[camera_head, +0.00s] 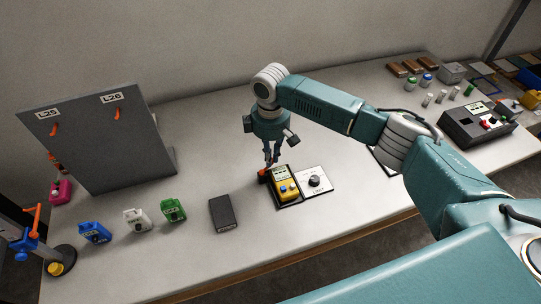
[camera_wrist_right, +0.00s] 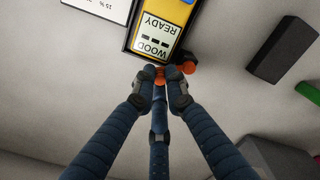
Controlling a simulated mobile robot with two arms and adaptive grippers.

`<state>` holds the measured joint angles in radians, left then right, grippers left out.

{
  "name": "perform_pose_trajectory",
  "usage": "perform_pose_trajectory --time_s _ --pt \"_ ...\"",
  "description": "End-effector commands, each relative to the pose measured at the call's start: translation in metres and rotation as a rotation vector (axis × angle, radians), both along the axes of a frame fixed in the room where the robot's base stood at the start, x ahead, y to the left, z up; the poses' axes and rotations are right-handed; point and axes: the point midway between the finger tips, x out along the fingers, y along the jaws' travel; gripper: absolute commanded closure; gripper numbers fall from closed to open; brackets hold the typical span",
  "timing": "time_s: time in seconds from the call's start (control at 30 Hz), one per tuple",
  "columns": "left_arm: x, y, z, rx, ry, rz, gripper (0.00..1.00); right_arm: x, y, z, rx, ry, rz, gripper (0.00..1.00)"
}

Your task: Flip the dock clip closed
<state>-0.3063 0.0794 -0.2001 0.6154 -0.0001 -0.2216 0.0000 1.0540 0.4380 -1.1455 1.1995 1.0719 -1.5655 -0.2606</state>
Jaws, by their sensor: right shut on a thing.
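The dock (camera_head: 289,203) is a dark tray holding a yellow meter (camera_head: 285,187) with a small display and blue buttons. In the right wrist view the meter (camera_wrist_right: 181,11) shows a display reading "WOOD READY". The orange dock clip (camera_head: 263,172) is at the dock's far left corner. It also shows in the right wrist view (camera_wrist_right: 187,68), partly hidden by the fingers. My right gripper (camera_head: 272,162) reaches down over this corner, its fingers closed on the orange clip. Whether the clip lies over the meter is hard to tell. My left gripper is out of view.
A white card with a dark knob (camera_head: 316,180) lies right of the dock. The table between panel and gripper is clear.

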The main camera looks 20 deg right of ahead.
Motion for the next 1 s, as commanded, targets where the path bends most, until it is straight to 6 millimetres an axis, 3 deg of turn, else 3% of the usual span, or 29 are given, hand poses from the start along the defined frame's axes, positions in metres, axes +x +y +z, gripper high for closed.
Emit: perform_pose_trajectory --time_s 0.17,0.7,1.0 --pt "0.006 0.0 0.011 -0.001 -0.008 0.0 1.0 -0.001 0.0 0.004 0.003 0.0 -0.036 1.0" --pt "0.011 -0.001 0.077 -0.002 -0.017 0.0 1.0 -0.015 -0.004 0.005 0.002 0.004 -0.37 1.0" --pt "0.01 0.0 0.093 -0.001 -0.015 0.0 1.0 -0.019 -0.004 0.003 0.002 0.001 -0.488 1.0"
